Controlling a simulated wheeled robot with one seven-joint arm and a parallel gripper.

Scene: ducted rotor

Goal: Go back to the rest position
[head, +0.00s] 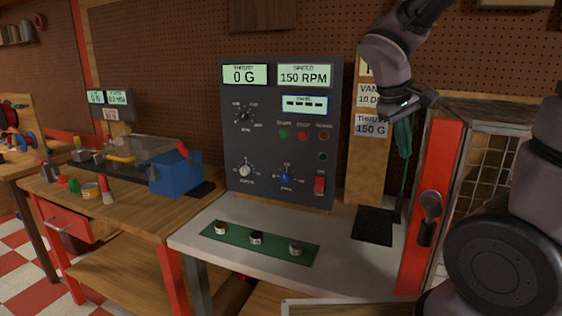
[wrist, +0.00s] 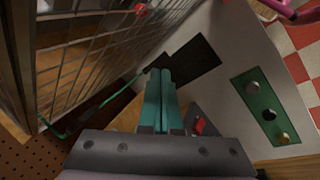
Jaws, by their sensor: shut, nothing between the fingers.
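My gripper (wrist: 160,75) shows in the wrist view with its two teal fingers pressed together and nothing between them. In the head view my gripper (head: 402,140) hangs in the air at the right of the control panel (head: 270,150), in front of the wooden post with cards. It is above the black mat (head: 376,225) and touches nothing that I can see. The panel reads thrust 0 G and speed 150 RPM. Its red switch (head: 319,184) is at the lower right.
A mesh cage (head: 500,140) with a red-framed door (head: 430,200) stands close on the right. A green strip (head: 215,237) with three small round parts lies on the white bench. A wooden bench (head: 150,215) with a blue box (head: 176,172) is at left.

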